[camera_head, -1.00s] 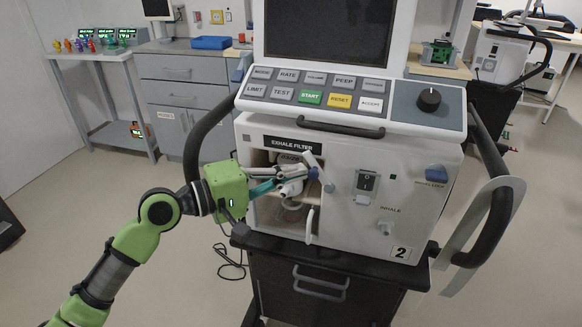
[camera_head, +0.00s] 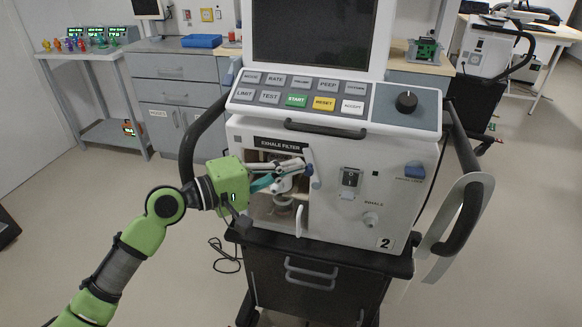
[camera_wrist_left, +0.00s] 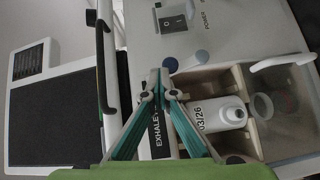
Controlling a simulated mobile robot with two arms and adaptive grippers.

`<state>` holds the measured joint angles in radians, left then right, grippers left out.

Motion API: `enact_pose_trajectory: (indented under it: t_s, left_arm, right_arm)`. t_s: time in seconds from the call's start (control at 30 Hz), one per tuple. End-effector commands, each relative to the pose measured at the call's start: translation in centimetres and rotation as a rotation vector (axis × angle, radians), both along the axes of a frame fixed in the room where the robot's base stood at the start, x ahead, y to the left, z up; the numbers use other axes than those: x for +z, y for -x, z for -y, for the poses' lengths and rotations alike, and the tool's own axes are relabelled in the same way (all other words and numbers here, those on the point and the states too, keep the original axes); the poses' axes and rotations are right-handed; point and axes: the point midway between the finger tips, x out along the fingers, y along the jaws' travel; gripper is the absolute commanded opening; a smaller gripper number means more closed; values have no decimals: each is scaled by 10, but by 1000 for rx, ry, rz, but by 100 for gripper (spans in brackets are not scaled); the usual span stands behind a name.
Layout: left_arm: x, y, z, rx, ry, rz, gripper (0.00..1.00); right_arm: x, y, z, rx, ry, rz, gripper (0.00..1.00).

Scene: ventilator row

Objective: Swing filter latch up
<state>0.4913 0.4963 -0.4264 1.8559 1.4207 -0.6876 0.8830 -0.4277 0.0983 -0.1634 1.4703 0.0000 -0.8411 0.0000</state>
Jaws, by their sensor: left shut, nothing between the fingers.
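The filter latch (camera_head: 314,176) is a short grey-blue lever at the right edge of the exhale filter opening. It stands nearly upright; in the left wrist view the latch (camera_wrist_left: 188,61) has blue round ends. My left gripper (camera_head: 303,163) is shut and empty, its tips close to the latch's upper end. In the left wrist view the left gripper (camera_wrist_left: 160,76) has its tips together beside that end; I cannot tell whether they touch. The white filter bottle (camera_wrist_left: 220,112), labelled 03/26, sits inside the opening, partly behind the fingers. My right gripper is not in view.
The ventilator (camera_head: 340,215) stands on a dark cart (camera_head: 305,290). A white handle (camera_head: 299,221) stands out beside the opening. Its button panel (camera_head: 330,104) overhangs above. Black side rails (camera_head: 203,135) flank the unit.

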Motion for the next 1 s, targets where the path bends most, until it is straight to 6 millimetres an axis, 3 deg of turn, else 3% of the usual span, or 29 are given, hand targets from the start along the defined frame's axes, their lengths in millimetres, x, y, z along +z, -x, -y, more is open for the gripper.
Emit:
enact_pose_trajectory:
  t_s: [0.17,0.6,1.0]
  left_arm:
    - [-1,9,-16,3,-4,-1,0]
    - [6,58,-86,1,-4,0,0]
    - [10,67,-99,-1,-2,3,0]
  right_arm:
    - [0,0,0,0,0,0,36]
    - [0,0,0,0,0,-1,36]
    - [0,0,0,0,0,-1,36]
